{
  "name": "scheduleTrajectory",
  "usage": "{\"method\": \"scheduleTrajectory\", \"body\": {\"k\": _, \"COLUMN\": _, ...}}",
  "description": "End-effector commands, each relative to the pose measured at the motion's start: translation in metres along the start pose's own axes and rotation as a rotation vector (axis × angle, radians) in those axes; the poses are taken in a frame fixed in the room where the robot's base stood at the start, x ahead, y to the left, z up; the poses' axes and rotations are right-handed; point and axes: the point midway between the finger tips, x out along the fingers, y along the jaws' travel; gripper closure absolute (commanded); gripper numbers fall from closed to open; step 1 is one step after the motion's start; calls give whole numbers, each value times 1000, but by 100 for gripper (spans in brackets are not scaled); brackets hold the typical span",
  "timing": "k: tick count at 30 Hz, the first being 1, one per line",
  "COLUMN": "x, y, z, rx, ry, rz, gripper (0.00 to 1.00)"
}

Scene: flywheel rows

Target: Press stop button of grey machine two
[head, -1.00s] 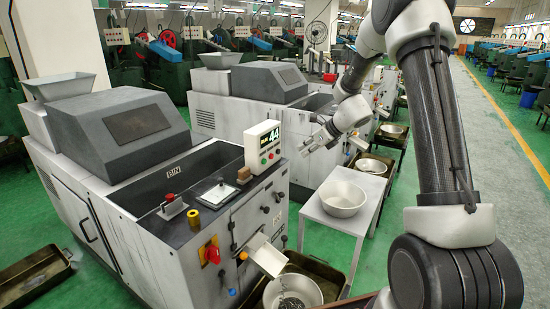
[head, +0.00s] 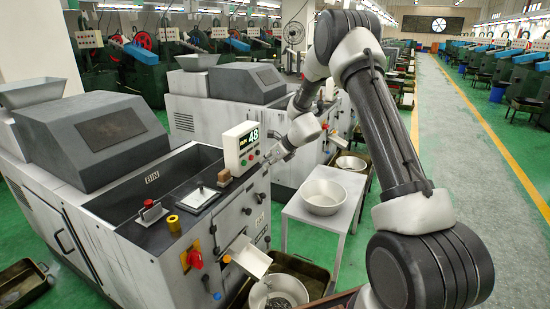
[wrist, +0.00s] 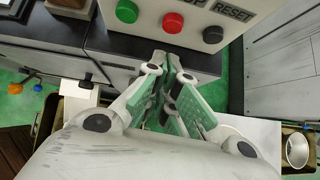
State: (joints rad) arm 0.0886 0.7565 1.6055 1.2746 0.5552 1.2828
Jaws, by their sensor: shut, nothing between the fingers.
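The near grey machine (head: 150,235) carries a white control box (head: 229,150) with a lit display reading 48. In the wrist view the box face shows a green button (wrist: 127,11), a red button (wrist: 173,22) under a label partly cut off, ending in "OP", and a black button (wrist: 213,35) marked RESET. My gripper (wrist: 172,57) is shut and empty. Its tips lie just below the red button in the picture, seemingly apart from it. In the head view my gripper (head: 271,157) is at the right side of the box. No machine number is readable.
A second grey machine (head: 205,113) stands behind. A small table (head: 330,220) with a metal bowl (head: 323,195) is right of the near machine. A red knob (head: 193,258) and a chute (head: 249,257) are on its front. The aisle at right is clear.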

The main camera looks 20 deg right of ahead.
Motion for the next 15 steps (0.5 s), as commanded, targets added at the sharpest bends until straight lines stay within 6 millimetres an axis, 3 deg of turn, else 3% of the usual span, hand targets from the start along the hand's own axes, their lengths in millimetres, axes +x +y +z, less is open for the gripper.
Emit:
{"method": "scheduleTrajectory", "body": {"k": 6, "x": 17, "y": 1, "z": 19, "rx": -2, "ry": -2, "rz": 1, "gripper": 100}}
{"method": "scheduleTrajectory", "body": {"k": 15, "x": 20, "y": 0, "z": 22, "rx": -2, "ry": -2, "rz": 0, "gripper": 100}}
